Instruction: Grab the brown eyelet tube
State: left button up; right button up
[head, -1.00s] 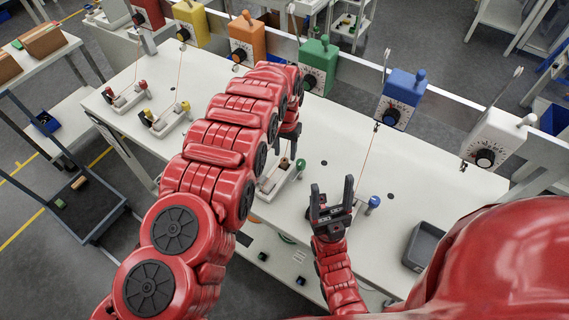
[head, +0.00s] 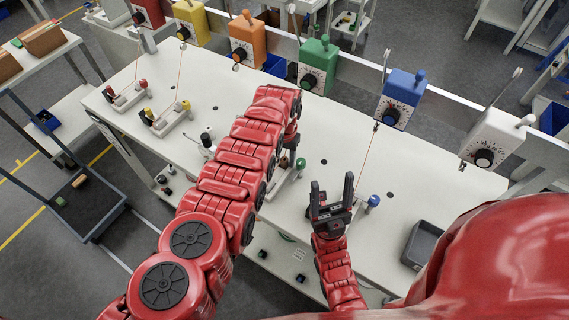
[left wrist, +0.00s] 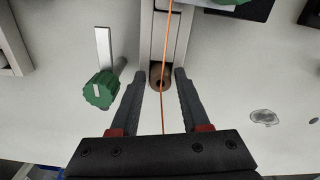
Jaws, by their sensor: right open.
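The brown eyelet tube (left wrist: 160,79) stands on a pale fixture in the left wrist view, with an orange thread passing over or through it. My left gripper (left wrist: 160,74) is open, with one finger on each side of the tube. I cannot tell whether either finger touches it. In the head view, my left arm hides most of that gripper, and a small brown top (head: 284,163) shows beside the green knob (head: 301,163). My right gripper (head: 332,184) is open and empty above the table's front part.
The green knob (left wrist: 101,90) stands left of the fingers in the left wrist view. A row of coloured dial boxes, including a green box (head: 318,66) and blue box (head: 402,98), lines the back. A grey bin (head: 424,245) sits at the right front.

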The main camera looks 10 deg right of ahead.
pick_arm(q)
grip_shut()
